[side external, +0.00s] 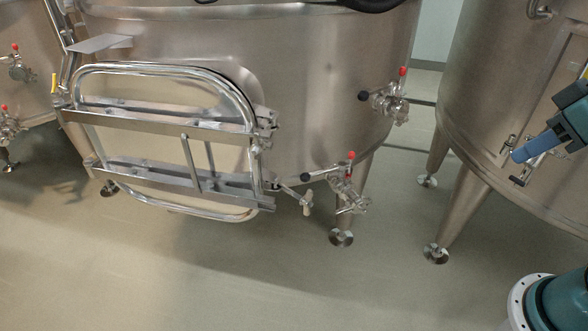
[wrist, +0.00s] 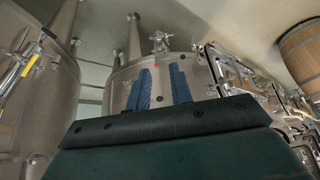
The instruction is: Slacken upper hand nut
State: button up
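In the side external view, a chrome-framed manway door (side external: 160,125) with two steel crossbars is on the middle vat. Metal clamp hardware (side external: 266,122) sits at the upper crossbar's right end; I cannot clearly make out the upper hand nut in it. A lower fastener with a pale handle (side external: 307,204) sticks out by the lower crossbar's right end. My gripper (side external: 518,156) is far to the right, in front of the right vat, touching no nut. In the wrist view, its two blue fingers (wrist: 161,72) are apart with nothing between. The door (wrist: 235,72) shows at the right there.
Red-tipped valves (side external: 388,97) and (side external: 345,185) project from the middle vat, right of the door. The right vat (side external: 490,90) stands close behind my gripper. Floor (side external: 250,275) in front is clear. A wooden barrel (wrist: 300,45) shows in the wrist view.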

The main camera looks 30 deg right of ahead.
jog(key=shift+s+f, duration=0.1)
jog(key=shift+s, duration=0.15)
jog(key=shift+c, duration=0.2)
jog(key=c, duration=0.4)
jog(key=shift+w+a, duration=0.1)
jog(key=shift+w, duration=0.05)
grip_shut()
jog(key=w+a+m, duration=0.2)
jog(key=w+a, duration=0.2)
jog(key=w, duration=0.3)
jog(key=w+a+m+t, duration=0.15)
jog(key=w+a, duration=0.25)
jog(key=w, duration=0.4)
jog(key=w+a+m, duration=0.2)
jog(key=w+a, duration=0.2)
jog(key=w, duration=0.3)
jog(key=w+a+f+m, duration=0.2)
jog(key=w+a+f, duration=0.2)
jog(key=a, duration=0.4)
jog(key=shift+w+y, duration=0.4)
jog(key=shift+w, duration=0.5)
